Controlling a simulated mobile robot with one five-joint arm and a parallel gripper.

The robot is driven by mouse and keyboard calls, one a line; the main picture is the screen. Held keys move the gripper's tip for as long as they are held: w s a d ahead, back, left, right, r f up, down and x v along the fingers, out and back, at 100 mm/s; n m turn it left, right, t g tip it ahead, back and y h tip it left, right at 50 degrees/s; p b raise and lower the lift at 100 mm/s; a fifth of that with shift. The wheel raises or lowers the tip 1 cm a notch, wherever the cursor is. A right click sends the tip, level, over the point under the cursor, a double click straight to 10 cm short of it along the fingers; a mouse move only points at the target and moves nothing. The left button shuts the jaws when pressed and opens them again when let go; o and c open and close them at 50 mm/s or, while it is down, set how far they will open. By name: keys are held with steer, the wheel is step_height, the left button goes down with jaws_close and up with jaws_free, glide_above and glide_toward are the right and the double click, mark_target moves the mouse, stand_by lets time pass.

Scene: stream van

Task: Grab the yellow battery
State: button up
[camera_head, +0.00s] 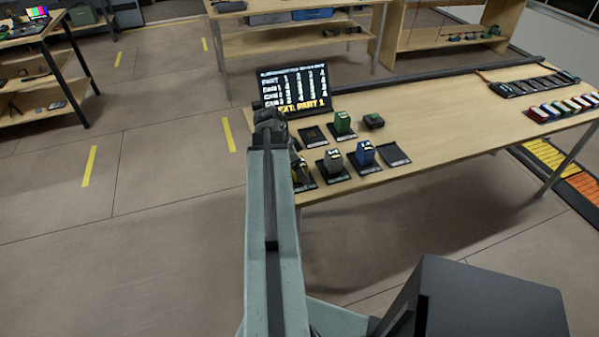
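A dark block with yellow on it (298,174), likely the yellow battery, stands on a black pad at the table's near left corner. My arm hides its left side, so its full shape is unclear. My arm rises from the bottom of the picture to a dark joint at the table's left edge, just left of and above this block. My gripper cannot be made out clearly there. Whether its fingers are open or touching the block does not show.
A green battery (342,122), a grey-green battery (333,160) and a blue battery (364,152) stand close to the right on the wooden table (440,130). A screen (293,90) stands behind. Several coloured items line the table's right end. The table's middle is clear.

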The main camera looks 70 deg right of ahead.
jaws_close()
step_height(320, 180, up, 10)
steer(key=p, duration=1)
steer(key=shift+r, duration=0.15)
